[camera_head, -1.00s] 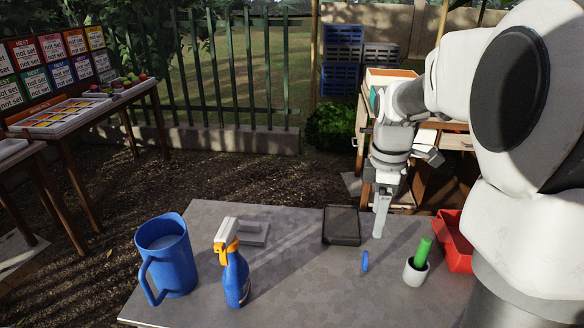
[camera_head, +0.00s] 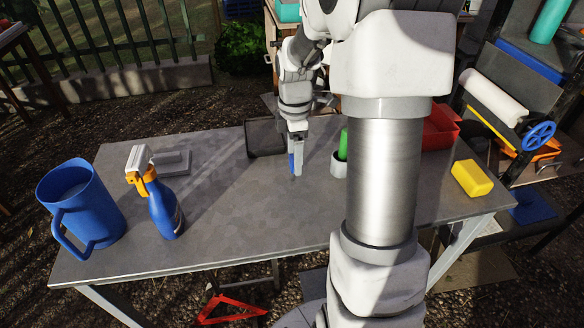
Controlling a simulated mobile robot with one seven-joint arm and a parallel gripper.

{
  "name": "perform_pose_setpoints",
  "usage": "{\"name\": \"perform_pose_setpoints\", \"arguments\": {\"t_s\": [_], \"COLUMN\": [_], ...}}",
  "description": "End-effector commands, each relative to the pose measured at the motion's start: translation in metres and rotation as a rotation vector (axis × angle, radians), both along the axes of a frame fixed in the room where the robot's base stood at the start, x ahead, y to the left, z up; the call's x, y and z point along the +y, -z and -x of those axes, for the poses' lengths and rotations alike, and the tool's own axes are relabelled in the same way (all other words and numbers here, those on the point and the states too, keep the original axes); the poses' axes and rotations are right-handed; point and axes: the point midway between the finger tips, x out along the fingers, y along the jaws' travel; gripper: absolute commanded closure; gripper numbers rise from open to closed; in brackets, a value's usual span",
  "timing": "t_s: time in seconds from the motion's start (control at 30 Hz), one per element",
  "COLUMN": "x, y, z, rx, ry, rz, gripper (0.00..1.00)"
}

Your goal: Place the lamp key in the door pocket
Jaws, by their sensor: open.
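A small upright blue piece (camera_head: 291,164), possibly the lamp key, stands on the grey metal table at its middle. My gripper (camera_head: 296,165) points down right at it, with a finger beside or just behind the blue piece. The jaws are open; whether they straddle the piece or touch it I cannot tell.
A blue jug (camera_head: 85,212) and a spray bottle (camera_head: 163,208) stand at the left. A white cup (camera_head: 338,168) with a green stick is close right of the gripper, partly behind my arm. A red bin (camera_head: 440,128) and yellow block (camera_head: 472,178) are further right. The front middle is clear.

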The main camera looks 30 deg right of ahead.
Motion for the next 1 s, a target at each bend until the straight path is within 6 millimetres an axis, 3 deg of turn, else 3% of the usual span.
{"name": "perform_pose_setpoints", "arguments": {"t_s": [0.4,0.67,1.0], "x": [0.003,0.003,0.003], "y": [0.05,0.052,0.052], "z": [-0.002,-0.002,-0.002], "rx": [0.001,0.0,0.0], "ry": [0.0,0.0,0.0], "rz": [0.0,0.0,0.0], "gripper": [0.22,0.22,0.84]}}
